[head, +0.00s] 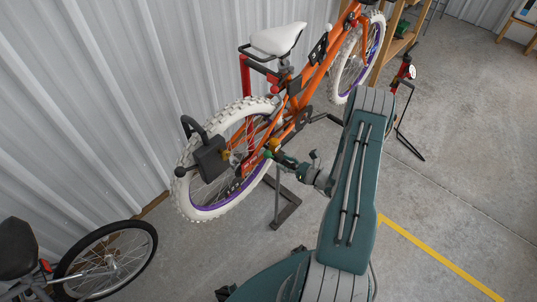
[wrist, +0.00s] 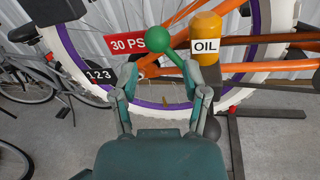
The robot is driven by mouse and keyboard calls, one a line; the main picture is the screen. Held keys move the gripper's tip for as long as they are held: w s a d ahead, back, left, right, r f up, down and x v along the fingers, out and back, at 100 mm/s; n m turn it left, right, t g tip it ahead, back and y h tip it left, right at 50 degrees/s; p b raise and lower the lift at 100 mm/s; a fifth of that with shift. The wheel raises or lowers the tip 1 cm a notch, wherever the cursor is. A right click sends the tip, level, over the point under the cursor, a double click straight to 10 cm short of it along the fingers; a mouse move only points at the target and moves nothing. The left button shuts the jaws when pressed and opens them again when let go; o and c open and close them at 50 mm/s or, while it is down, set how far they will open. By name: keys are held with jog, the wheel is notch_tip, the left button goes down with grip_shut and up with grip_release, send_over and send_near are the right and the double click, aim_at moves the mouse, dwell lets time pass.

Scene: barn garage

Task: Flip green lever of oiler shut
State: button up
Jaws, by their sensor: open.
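The oiler (wrist: 205,38) is an orange-yellow cylinder with a white OIL label, at the upper right of the wrist view. Its green lever (wrist: 159,39) has a round ball knob, up and left of the oiler's lower end, with a green stem sloping down right toward it. My gripper (wrist: 160,82) is open, its two fingers spread below the knob. The right fingertip overlaps the lower end of the stem in the picture; I cannot tell whether they touch.
An orange bike (head: 310,75) with white tyres stands in a work stand by the corrugated wall. A red 30 PS tag (wrist: 127,43) and a dark 1 2 3 dial (wrist: 100,75) are left of the lever. Another bike (head: 105,260) is lower left.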

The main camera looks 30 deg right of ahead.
aim_at(268, 153)
jog(key=x, duration=0.6)
jog(key=shift+w+a, duration=0.25)
jog(key=shift+a, duration=0.1)
jog(key=shift+d, duration=0.1)
grip_shut()
